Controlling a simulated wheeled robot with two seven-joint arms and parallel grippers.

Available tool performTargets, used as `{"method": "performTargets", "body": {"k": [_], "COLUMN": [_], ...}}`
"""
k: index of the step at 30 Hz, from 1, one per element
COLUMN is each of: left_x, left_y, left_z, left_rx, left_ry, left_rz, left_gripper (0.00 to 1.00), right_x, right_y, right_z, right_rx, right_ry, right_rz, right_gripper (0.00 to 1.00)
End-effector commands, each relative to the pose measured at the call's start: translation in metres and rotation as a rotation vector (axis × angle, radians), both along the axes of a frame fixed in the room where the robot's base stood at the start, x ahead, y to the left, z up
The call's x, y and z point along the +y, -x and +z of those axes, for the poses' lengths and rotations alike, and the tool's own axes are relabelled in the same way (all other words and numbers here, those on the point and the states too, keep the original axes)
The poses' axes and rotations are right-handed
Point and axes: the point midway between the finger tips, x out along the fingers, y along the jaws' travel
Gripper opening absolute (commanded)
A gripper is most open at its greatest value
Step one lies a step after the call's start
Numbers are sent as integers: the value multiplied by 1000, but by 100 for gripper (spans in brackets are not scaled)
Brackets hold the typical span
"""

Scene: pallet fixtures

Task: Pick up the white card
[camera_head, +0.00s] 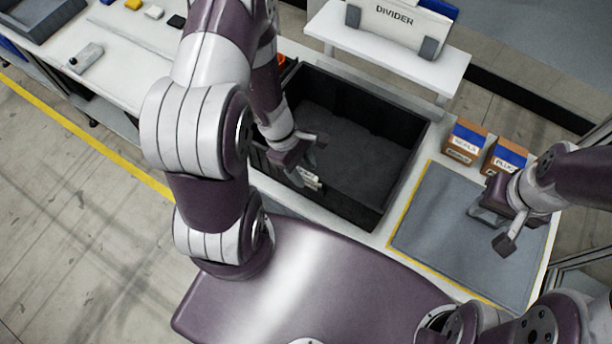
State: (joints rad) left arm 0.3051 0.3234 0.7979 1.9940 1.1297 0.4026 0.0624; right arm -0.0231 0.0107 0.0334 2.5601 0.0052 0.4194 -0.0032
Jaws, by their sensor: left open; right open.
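A white card (395,22) printed "DIVIDER" stands upright at the back, between two grey holders on a white shelf. My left gripper (313,160) is open over the left part of a black crate, well in front of and below the card in the picture. My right gripper (489,226) is open and appears empty above a grey mat at the right, far from the card.
The black crate (405,185) has a dark grey floor, mostly bare. Two brown boxes with blue tops, one labelled "SEALS" (463,151), stand behind the grey mat (432,228). A white side table (115,82) at the left holds small items.

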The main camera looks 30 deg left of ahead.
Motion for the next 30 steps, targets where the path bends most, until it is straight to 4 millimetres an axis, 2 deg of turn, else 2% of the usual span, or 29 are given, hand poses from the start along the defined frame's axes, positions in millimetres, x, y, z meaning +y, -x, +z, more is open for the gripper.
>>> {"method": "performTargets", "body": {"k": [3,4,6,8,16,19,27,30], "left_x": [0,0,0,0,0,0,0,0], "left_y": [0,0,0,0,0,-1,-1,-3], "left_z": [1,1,1,1,1,9,75,87], "left_rx": [0,0,0,0,0,-1,-5,-5], "left_ry": [0,0,0,0,0,0,-1,1], "left_rz": [0,0,0,0,0,-1,-1,-8], "left_gripper": [47,40,18,0,0,0,0,0], "right_x": [0,0,0,0,0,0,0,0], "right_y": [0,0,0,0,0,0,0,0], "right_z": [0,0,0,0,0,2,14,12], "right_rx": [0,0,0,0,0,0,0,0], "right_ry": [0,0,0,0,0,0,0,0], "right_rz": [0,0,0,0,0,0,0,0], "right_gripper": [43,43,43,43,43,43,43,43]}}
